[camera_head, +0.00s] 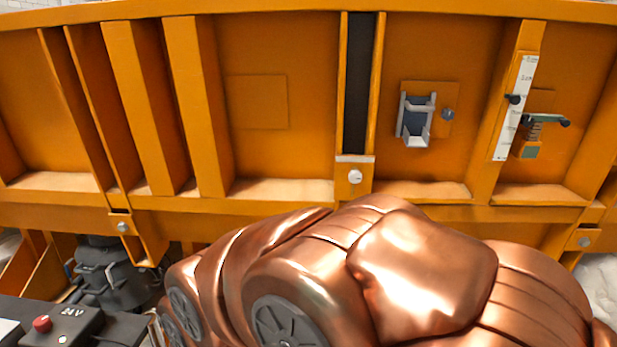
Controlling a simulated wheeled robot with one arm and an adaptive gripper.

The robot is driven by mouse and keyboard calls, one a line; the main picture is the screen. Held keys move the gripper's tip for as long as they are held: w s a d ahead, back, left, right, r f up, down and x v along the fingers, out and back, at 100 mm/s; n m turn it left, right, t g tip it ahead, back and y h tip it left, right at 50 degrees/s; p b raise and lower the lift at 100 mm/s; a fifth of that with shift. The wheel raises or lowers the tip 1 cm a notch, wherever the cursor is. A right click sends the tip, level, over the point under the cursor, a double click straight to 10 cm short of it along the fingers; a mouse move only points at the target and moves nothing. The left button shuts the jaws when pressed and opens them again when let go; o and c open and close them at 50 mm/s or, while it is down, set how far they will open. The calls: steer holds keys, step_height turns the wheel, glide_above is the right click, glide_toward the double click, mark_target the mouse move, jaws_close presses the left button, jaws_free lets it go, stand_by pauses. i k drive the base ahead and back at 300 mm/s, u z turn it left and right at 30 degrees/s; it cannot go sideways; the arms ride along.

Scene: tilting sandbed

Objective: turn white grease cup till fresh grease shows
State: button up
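A small round whitish cap (355,177), which looks like the white grease cup, sits on an orange bracket at the foot of a dark vertical slot in the orange bed wall. No grease can be made out around it at this size. My copper-coloured arm fills the lower middle of the view, just below the cap, and does not cover it. My gripper is not in view.
A grey latch-like fitting (416,120), a white scale strip (514,108) and a spring lever (536,135) are on the wall at right. Vertical ribs stand out at left. A box marked 24V with a red knob (42,324) is at lower left.

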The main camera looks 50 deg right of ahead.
mark_target(355, 176)
steer(key=u, duration=0.55)
steer(key=k, duration=0.95)
steer(key=z, duration=0.05)
